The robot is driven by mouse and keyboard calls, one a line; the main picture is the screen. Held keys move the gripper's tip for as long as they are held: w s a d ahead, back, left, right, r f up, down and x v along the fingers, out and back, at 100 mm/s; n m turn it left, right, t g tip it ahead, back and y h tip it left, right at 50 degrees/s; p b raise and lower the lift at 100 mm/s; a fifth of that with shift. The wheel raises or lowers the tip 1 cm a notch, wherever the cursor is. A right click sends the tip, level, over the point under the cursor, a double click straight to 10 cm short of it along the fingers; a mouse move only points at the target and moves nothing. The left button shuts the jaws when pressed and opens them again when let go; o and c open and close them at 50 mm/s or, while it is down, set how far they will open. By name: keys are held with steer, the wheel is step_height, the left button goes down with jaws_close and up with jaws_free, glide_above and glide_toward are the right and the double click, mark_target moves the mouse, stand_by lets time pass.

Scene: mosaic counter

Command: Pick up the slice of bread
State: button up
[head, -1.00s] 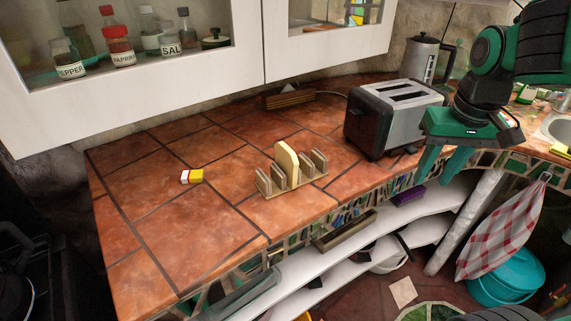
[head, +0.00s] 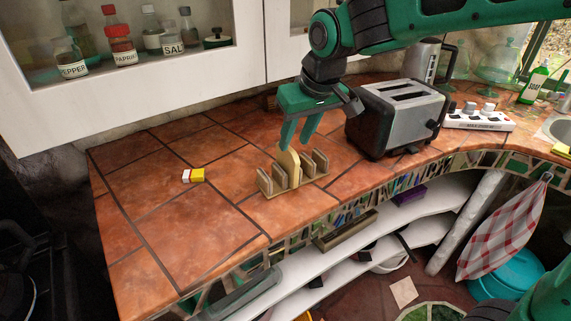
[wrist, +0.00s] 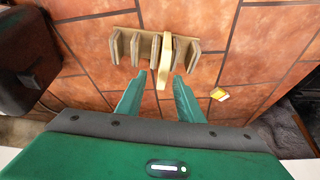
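The slice of bread (head: 288,165) stands upright in the middle of a wooden rack (head: 266,192) on the tiled counter. It is pale yellow and rises above the rack's dividers. In the wrist view the bread (wrist: 164,62) is seen from above, with the rack (wrist: 122,47) around it. My green gripper (head: 296,146) is above the rack, fingers pointing down. In the wrist view my gripper (wrist: 160,82) is open, one finger on each side of the bread's line. I cannot tell whether the fingertips touch the bread; they do not close on it.
A silver and black toaster (head: 398,118) stands right of the rack. A white power strip (head: 478,119) is at the right. The counter (head: 160,220) is clear at the left front.

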mark_target(287, 164)
steer(key=shift+a+x, duration=0.2)
steer(key=shift+x, duration=1.15)
steer(key=shift+a+x, duration=0.2)
steer(key=shift+x, duration=1.15)
steer(key=shift+r, duration=0.1)
steer(key=c, duration=0.8)
